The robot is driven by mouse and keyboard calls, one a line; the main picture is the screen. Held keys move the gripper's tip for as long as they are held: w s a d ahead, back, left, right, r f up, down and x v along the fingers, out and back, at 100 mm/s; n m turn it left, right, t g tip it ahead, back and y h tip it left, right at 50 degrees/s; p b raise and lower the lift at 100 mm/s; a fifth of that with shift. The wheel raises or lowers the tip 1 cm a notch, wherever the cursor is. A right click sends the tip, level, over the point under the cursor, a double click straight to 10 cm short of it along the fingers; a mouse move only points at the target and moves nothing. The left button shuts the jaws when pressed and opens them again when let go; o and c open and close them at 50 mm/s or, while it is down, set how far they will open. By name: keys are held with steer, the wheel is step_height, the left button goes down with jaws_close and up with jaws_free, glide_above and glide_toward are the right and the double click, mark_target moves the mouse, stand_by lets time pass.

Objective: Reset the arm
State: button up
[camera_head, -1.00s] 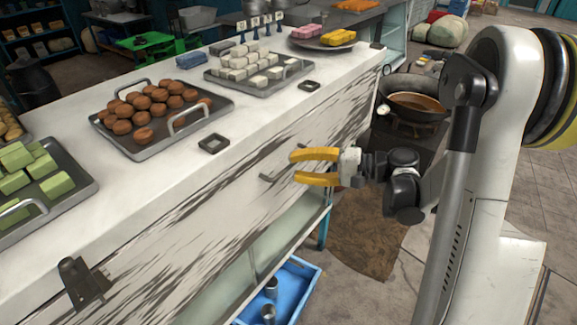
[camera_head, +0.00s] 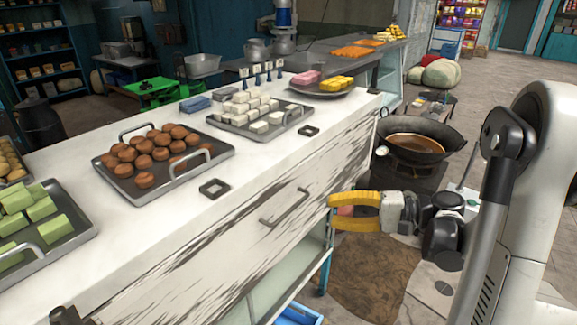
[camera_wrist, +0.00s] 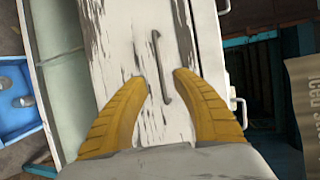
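My gripper (camera_head: 331,211) has two yellow fingers and is in front of the white counter's worn front face, to the right of the grey drawer handle (camera_head: 285,207) in the head view. The fingers point left toward the counter. In the wrist view my gripper (camera_wrist: 158,74) shows its two fingers spread apart with nothing between them. The handle (camera_wrist: 160,66) appears beyond the fingertips, and I see no contact. My arm extends from the right side of the head view.
The white counter (camera_head: 240,183) bears trays of brown balls (camera_head: 150,152), green blocks (camera_head: 40,208) and white blocks (camera_head: 262,112). A dark wok (camera_head: 418,143) stands right of the counter, close behind my arm. A blue crate (camera_wrist: 14,95) lies low beside the counter.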

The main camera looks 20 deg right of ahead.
steer(key=s+a+n+g+h, duration=0.1)
steer(key=s+a+h, duration=0.15)
steer(key=a, duration=0.25)
steer(key=s+a+g+h, duration=0.1)
steer(key=a+h, duration=0.2)
steer(key=a, duration=0.1)
steer(key=s+r+n+t+h, duration=0.1)
steer(key=s+n+h, duration=0.5)
steer(key=s, duration=0.5)
steer(key=shift+s+d+h, duration=0.2)
steer(key=shift+d+h, duration=0.2)
steer(key=shift+h, duration=0.55)
